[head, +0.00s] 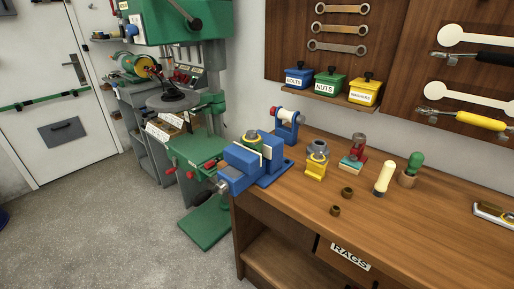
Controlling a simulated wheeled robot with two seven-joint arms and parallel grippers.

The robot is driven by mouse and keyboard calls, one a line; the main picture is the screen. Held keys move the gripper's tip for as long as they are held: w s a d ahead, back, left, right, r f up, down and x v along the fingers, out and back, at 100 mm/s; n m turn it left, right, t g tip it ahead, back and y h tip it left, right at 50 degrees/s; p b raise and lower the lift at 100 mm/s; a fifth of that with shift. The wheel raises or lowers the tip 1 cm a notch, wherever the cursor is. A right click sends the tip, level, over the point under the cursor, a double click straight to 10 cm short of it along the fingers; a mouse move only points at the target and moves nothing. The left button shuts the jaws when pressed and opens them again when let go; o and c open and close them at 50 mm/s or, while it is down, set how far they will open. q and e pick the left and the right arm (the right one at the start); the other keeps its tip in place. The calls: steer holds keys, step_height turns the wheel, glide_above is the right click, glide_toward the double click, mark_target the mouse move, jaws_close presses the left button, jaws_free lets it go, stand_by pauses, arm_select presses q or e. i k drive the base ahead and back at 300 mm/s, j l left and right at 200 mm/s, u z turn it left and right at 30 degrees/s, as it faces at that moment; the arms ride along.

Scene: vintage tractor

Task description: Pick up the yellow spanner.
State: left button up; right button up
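The yellow spanner (468,120) looks like an adjustable spanner with a silver head and a yellow handle. It hangs roughly level on the brown wall board (395,60) at the far right of the head view, its head to the left. A pale spanner-shaped outline shows just above it. A similar spanner with a black handle (485,57) hangs higher on the same board, under another pale outline. Neither of my grippers is in view.
Below the board, the wooden bench (420,220) holds a blue vise (255,160), a yellow item (316,165), a cream-handled tool (384,178) and a green-handled tool (413,165). Labelled bins stand on a small shelf (330,95). The floor (130,230) at left is clear.

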mark_target(478, 120)
steer(key=z, duration=1.4)
